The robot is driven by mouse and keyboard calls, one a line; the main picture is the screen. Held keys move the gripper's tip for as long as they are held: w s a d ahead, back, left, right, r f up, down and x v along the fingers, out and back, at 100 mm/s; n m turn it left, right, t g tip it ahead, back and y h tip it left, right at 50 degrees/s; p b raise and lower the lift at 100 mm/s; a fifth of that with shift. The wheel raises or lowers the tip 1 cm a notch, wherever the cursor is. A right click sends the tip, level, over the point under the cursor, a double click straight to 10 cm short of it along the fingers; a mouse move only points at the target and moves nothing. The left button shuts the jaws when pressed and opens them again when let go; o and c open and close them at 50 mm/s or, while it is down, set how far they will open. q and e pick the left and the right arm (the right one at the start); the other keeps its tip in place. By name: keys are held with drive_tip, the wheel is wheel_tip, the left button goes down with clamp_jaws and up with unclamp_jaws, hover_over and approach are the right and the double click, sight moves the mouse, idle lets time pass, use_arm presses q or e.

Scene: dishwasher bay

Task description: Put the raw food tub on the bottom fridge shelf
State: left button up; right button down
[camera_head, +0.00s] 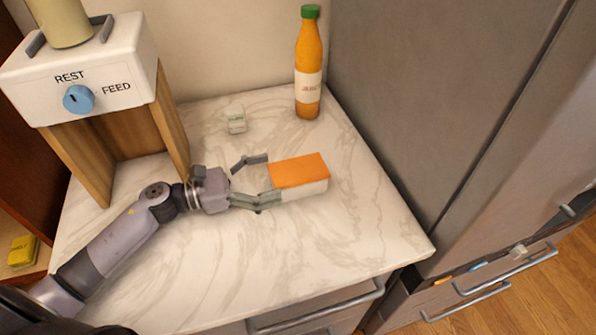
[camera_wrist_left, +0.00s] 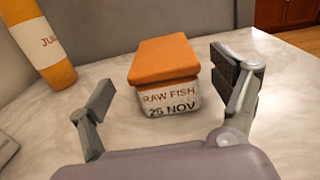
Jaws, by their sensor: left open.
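The raw food tub (camera_head: 303,187) is a small white box with an orange lid, upright on the marble counter. In the left wrist view the tub (camera_wrist_left: 168,78) reads "RAW FISH 25 NOV". My left gripper (camera_head: 264,178) is open at the tub's left end. In the left wrist view the left gripper's fingers (camera_wrist_left: 168,85) stand apart on either side of the tub, with gaps showing. The grey fridge (camera_head: 435,90) stands right of the counter; its inside and bottom shelf are hidden. My right gripper is in neither view.
An orange juice bottle (camera_head: 308,75) with a green cap stands at the counter's back. A small pale item (camera_head: 236,120) lies left of it. A REST/FEED dispenser (camera_head: 85,80) stands at the left. Drawer handles (camera_head: 315,312) jut from the front. The counter's front is clear.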

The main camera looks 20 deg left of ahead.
sight(298, 169)
use_arm(q)
drive_tip(key=shift+x, duration=0.9)
drive_tip(key=shift+w+d+r+p, duration=0.15)
drive_tip(key=shift+d+p, duration=0.05)
drive_tip(key=shift+p, duration=0.15)
drive_tip(key=p+x, duration=0.2)
drive_tip(key=x, duration=0.2)
drive_tip(key=shift+d+r+p, duration=0.2)
drive_tip(key=shift+d+p, duration=0.05)
drive_tip(key=shift+p, duration=0.05)
drive_tip(key=shift+d, duration=0.15)
drive_tip(key=shift+f, duration=0.15)
drive_tip(key=c, duration=1.4)
drive_tip(key=shift+c, duration=1)
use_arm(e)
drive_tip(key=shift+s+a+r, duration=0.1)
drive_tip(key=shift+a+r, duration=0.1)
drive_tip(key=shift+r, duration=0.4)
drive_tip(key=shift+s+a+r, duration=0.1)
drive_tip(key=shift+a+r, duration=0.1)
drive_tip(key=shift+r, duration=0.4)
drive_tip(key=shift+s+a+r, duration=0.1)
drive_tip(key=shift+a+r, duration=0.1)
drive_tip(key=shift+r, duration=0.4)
